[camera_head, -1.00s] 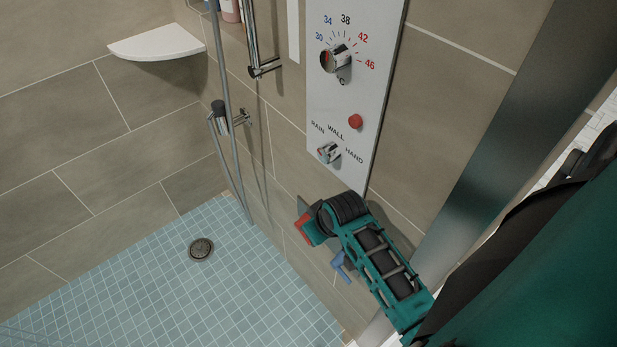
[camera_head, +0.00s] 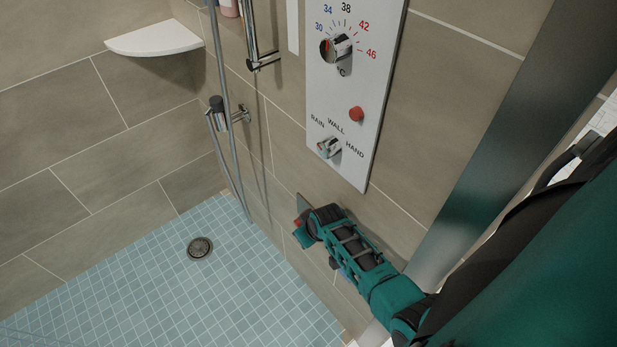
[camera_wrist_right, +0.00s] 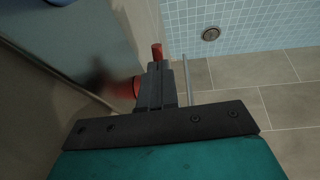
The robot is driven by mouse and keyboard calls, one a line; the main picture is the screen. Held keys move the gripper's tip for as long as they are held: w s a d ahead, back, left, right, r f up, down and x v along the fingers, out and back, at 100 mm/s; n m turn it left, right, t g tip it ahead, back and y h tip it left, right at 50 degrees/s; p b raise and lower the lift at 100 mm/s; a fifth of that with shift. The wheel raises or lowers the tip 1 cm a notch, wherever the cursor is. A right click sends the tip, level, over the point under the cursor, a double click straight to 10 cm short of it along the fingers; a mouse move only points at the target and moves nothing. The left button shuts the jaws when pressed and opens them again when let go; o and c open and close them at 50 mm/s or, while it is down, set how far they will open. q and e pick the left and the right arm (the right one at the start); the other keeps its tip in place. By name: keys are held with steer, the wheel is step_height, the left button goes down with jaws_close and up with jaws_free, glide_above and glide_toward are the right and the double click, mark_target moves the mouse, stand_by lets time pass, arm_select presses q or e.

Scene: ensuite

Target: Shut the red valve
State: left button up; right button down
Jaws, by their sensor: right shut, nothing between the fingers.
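The red valve is mostly hidden behind my right gripper in the head view, where a small red part (camera_head: 297,222) shows low on the tiled wall. In the right wrist view, a red piece (camera_wrist_right: 157,52) shows just past the fingertips and another red part (camera_wrist_right: 127,89) shows to the left of the fingers. My right gripper (camera_wrist_right: 157,70) is shut with nothing between its fingers. It is close beside the red parts; I cannot tell whether it touches them. The valve's handle angle is unclear. My left gripper is not in view.
A blue handle (camera_head: 346,272) is partly hidden below my right arm. A white shower panel (camera_head: 375,95) with a temperature dial (camera_head: 336,47), red button (camera_head: 356,114) and selector knob (camera_head: 328,147) is above. A hose (camera_head: 226,110) hangs left. The blue-tiled floor (camera_head: 260,300) is clear.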

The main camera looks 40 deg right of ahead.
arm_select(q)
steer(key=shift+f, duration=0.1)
arm_select(e)
steer(key=shift+f, duration=0.15)
steer(key=shift+d+f+t, duration=0.1)
steer(key=shift+f+t, duration=0.25)
steer(key=shift+t, duration=0.05)
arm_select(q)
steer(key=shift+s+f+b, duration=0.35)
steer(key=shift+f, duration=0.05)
arm_select(e)
steer(key=shift+s+t, duration=0.15)
steer(key=shift+t, duration=0.25)
steer(key=shift+r, duration=0.1)
